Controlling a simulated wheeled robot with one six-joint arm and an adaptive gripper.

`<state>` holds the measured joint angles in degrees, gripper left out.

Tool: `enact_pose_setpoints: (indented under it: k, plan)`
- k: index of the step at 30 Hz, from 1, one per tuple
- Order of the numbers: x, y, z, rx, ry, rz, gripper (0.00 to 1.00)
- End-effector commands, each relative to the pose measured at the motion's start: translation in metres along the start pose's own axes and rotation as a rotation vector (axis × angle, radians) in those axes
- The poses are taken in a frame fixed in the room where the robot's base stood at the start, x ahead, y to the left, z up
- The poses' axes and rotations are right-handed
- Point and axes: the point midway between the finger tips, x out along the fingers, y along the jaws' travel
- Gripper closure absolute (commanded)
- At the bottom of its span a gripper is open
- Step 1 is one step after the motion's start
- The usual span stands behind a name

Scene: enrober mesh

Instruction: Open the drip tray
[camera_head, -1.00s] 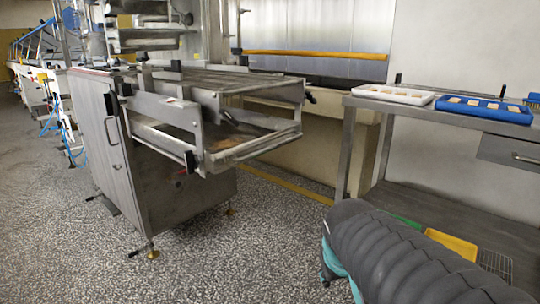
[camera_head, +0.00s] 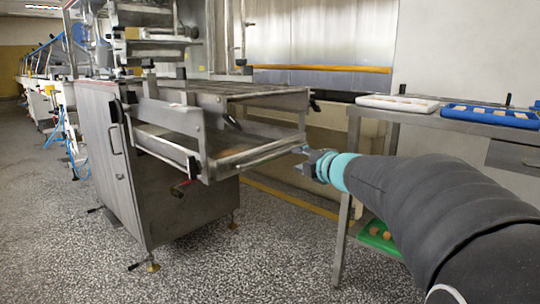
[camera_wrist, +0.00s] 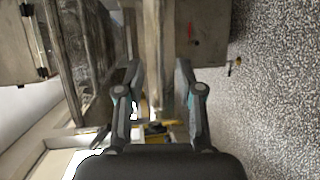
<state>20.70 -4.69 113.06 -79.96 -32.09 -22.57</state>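The drip tray (camera_head: 262,152) is a shallow grey metal tray under the wire mesh at the end of the enrober (camera_head: 130,165). Its front edge faces the lower right in the head view. My gripper (camera_head: 303,160) is at the right end of that edge. In the wrist view a long metal bar, apparently the tray's rim (camera_wrist: 153,50), passes between my two fingers (camera_wrist: 158,75). The fingers are apart, with a gap on both sides of the bar. I cannot tell whether either touches it.
A metal table (camera_head: 353,150) on the right carries a white tray (camera_head: 398,104) and a blue tray (camera_head: 490,115) with small pieces. A green tray (camera_head: 380,236) is on its lower shelf. The speckled floor (camera_head: 240,265) in front is clear.

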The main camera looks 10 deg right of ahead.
Motion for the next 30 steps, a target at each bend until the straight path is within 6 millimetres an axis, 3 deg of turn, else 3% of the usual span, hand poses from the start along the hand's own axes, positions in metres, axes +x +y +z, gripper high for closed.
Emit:
enact_pose_setpoints:
  k: [5,21,30]
  plan:
    - [0.021,-0.002,0.0,-0.001,0.001,-0.002,0.63]
    - [0.115,-0.002,0.001,0.001,-0.003,-0.002,0.63]
    - [0.135,-0.001,0.002,0.001,-0.005,-0.001,0.63]
